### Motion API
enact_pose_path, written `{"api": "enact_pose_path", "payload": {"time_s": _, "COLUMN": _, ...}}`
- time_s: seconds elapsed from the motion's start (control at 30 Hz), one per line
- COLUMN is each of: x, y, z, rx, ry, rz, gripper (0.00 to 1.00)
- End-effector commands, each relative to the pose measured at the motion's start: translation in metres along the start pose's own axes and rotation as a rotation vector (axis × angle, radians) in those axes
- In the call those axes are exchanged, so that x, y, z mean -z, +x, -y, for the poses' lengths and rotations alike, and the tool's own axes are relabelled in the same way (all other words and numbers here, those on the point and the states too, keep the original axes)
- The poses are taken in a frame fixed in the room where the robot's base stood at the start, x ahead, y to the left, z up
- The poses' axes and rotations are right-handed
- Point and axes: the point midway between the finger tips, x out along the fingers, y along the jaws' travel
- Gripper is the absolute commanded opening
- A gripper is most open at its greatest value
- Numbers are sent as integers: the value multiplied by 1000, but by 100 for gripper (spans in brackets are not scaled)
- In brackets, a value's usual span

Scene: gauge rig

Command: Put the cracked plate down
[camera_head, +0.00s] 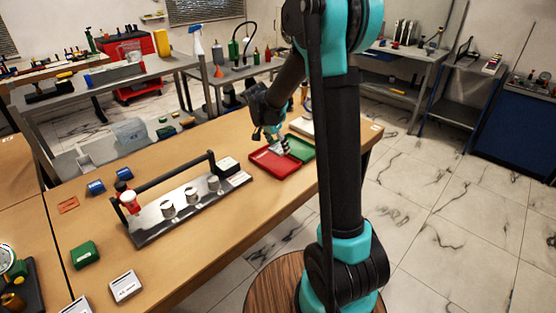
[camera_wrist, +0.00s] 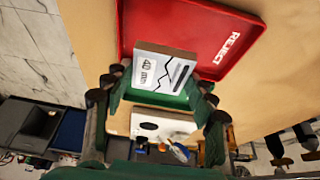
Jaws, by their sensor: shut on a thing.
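The cracked plate (camera_wrist: 162,72) is a small whitish block with a jagged black line and a printed number on its face. My gripper (camera_wrist: 155,92) is shut on it, with one finger at each side. In the head view my gripper (camera_head: 278,142) is over the two trays at the table's far right end. The red tray (camera_wrist: 215,25) carries the word REJECT; it is the left one in the head view (camera_head: 262,169). The green tray (camera_wrist: 150,99) adjoins it, also in the head view (camera_head: 303,150). The plate overlaps both trays in the wrist view; its height above them is unclear.
A rack with a black handle and several metal cylinders (camera_head: 190,196) stands left of the trays. Blue blocks (camera_head: 96,187), a green block (camera_head: 84,254) and a white block (camera_head: 124,286) lie further left. A pale object (camera_head: 302,126) is behind the green tray. Wood before the rack is bare.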

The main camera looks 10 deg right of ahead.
Motion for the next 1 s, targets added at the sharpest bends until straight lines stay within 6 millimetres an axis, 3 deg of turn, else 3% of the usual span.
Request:
{"api": "enact_pose_path", "payload": {"time_s": 0.1, "x": -8, "y": 19, "z": 0, "rx": 0, "ry": 0, "rz": 0, "gripper": 22}}
{"api": "enact_pose_path", "payload": {"time_s": 0.37, "x": -14, "y": 35, "z": 0, "rx": 0, "ry": 0, "rz": 0, "gripper": 22}}
{"api": "enact_pose_path", "payload": {"time_s": 0.6, "x": -26, "y": 62, "z": 0, "rx": 0, "ry": 0, "rz": 0, "gripper": 22}}
{"api": "enact_pose_path", "payload": {"time_s": 0.97, "x": -27, "y": 66, "z": 0, "rx": 0, "ry": 0, "rz": 0, "gripper": 22}}
{"api": "enact_pose_path", "payload": {"time_s": 1.0, "x": -27, "y": 66, "z": 0, "rx": 0, "ry": 0, "rz": 0, "gripper": 60}}
